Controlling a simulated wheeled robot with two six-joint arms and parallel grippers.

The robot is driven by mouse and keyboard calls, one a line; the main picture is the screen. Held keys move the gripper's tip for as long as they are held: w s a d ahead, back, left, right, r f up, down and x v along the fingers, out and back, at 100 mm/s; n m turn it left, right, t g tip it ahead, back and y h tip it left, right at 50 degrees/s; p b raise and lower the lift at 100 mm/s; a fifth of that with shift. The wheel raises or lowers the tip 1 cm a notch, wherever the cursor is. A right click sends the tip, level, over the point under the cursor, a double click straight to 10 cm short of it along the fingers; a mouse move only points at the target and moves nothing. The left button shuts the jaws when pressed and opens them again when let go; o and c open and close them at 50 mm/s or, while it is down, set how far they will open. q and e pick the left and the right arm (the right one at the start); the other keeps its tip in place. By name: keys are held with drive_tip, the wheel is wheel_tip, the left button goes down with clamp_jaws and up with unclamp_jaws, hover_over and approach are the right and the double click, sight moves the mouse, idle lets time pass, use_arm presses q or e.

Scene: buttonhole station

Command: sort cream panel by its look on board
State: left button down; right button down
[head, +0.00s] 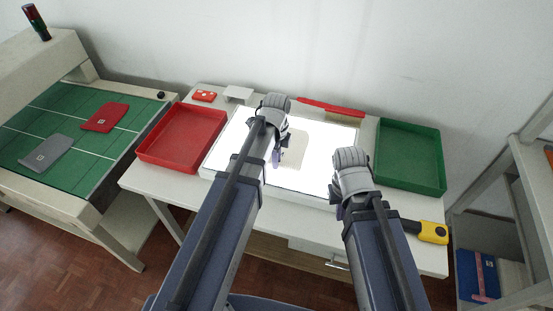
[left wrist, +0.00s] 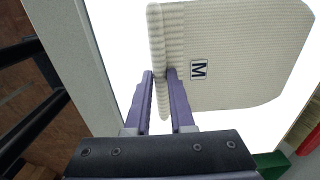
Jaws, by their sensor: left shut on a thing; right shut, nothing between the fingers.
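The cream panel (left wrist: 235,60) is a ribbed knit piece with a small black M label, seen in the left wrist view. In the head view the cream panel (head: 293,150) is over the bright white light board (head: 315,184), partly behind my left arm. My left gripper (left wrist: 160,85) is shut on its thicker ribbed edge. In the head view my left gripper (head: 278,155) is mostly hidden by its own wrist. My right gripper (head: 338,188) is shut and empty at the board's right side; its fingers are barely visible. Whether the panel touches the board I cannot tell.
A red tray (head: 146,153) stands left of the board and a green tray (head: 443,170) stands right; both look empty. A yellow-and-black tool (head: 432,233) lies at the front right. Red and grey panels (head: 104,117) lie on a green conveyor at left.

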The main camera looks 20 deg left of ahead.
use_arm(q)
drive_tip(key=shift+r, duration=0.15)
use_arm(e)
drive_tip(key=shift+r, duration=0.1)
